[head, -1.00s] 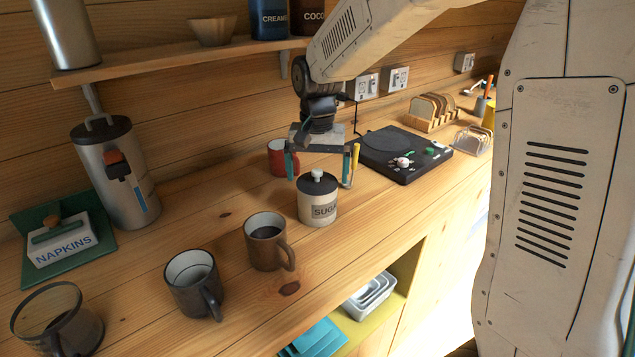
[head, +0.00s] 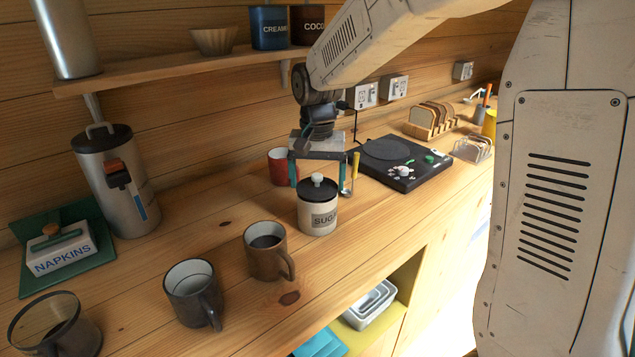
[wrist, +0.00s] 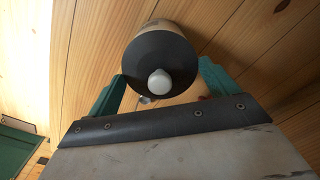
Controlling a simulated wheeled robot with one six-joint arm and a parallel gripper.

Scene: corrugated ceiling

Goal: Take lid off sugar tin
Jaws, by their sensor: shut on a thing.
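The sugar tin (head: 318,218) is cream with a dark label and stands upright on the wooden counter. Its black lid (head: 303,187) with a pale round knob (head: 317,179) sits on top. My gripper (head: 318,184) is above the tin, with its teal fingers on either side of the lid, shut on it. In the wrist view the lid (wrist: 160,52) lies between the fingertips of my gripper (wrist: 161,74), the knob facing the camera. The fingers' contact with the rim is partly hidden.
A red mug (head: 279,166) stands close behind my gripper, and a black turntable-like device (head: 400,165) to its right. A yellow-handled utensil (head: 355,165) shows beside the right finger. A brown mug (head: 264,262) and a dark mug (head: 188,296) stand front left. A shelf (head: 190,67) runs behind.

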